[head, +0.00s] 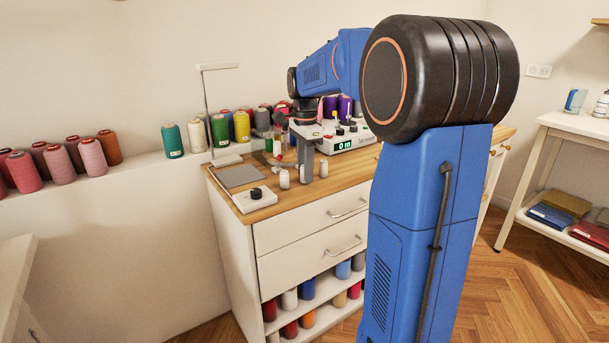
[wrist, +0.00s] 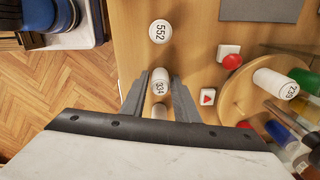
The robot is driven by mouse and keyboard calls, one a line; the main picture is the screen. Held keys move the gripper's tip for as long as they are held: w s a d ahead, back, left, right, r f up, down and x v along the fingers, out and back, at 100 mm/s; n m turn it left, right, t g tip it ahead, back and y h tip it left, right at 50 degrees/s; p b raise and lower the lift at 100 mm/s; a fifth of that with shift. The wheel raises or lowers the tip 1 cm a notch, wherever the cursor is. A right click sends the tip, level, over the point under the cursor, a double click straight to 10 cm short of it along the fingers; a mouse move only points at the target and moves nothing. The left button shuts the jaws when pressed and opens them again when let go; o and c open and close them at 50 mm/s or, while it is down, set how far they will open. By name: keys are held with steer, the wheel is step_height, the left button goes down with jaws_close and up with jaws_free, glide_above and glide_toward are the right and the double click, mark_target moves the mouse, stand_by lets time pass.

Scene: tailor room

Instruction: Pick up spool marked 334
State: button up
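The white spool marked 334 (wrist: 160,84) stands on the wooden tabletop (wrist: 205,60) in the wrist view. My gripper (wrist: 160,76) is open, with one finger on each side of this spool and narrow gaps showing. A spool marked 552 (wrist: 160,31) stands just beyond the fingertips. Another white spool (wrist: 159,110) shows nearer the palm, its label hidden. In the head view my gripper (head: 304,158) points down at the row of white spools, whose labels are too small to read there.
A spool marked 239 (wrist: 272,82) lies or stands on a round wooden stand (wrist: 235,95) at right. A red button (wrist: 232,61) and a red-arrow switch (wrist: 207,98) sit close by. A scale reading 0 m (head: 346,143) is behind. Coloured thread cones (head: 172,141) line the ledge.

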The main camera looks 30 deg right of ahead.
jaws_close()
steer(key=shift+r, duration=0.1)
